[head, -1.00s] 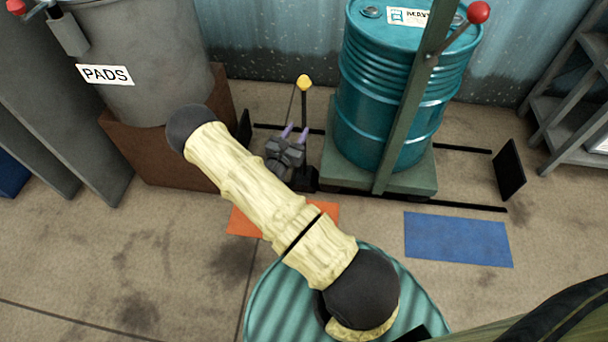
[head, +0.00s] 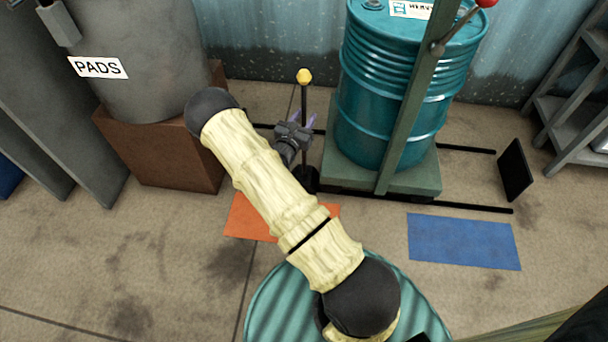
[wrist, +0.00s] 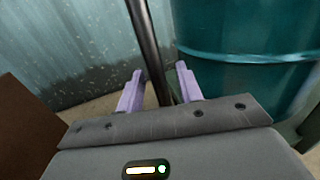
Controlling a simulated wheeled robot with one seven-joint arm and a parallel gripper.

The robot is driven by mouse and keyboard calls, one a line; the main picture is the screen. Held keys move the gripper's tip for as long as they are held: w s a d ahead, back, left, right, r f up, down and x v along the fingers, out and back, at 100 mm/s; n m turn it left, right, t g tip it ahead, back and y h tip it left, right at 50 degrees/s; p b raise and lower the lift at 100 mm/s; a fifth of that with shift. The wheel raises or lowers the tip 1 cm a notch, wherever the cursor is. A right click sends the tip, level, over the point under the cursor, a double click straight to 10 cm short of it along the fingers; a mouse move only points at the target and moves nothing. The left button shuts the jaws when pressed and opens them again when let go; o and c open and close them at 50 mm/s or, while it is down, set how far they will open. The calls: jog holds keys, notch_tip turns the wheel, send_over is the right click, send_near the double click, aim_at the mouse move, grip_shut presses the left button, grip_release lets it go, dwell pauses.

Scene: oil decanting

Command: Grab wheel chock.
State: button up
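A black upright post with a yellow knob (head: 304,77) stands on a dark base (head: 307,180) beside the drum's pallet. I take it to be the wheel chock and its handle. My gripper (head: 304,119) is at the post, partway up and below the knob. In the wrist view, the two lilac fingers of my gripper (wrist: 160,80) are apart, with the black post (wrist: 149,45) passing between them. A gap shows on both sides, so the gripper is open. My arm partly hides the floor near the base.
A teal drum (head: 385,110) stands on a green pallet (head: 420,184) just right of the post. A grey PADS bin (head: 145,75) on a brown block (head: 165,150) is to the left. Orange (head: 250,218) and blue (head: 463,241) floor patches lie in front. Shelving is at far right.

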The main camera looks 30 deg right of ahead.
dwell(0.5)
grip_shut()
dwell(1.0)
jog(key=shift+r, duration=0.15)
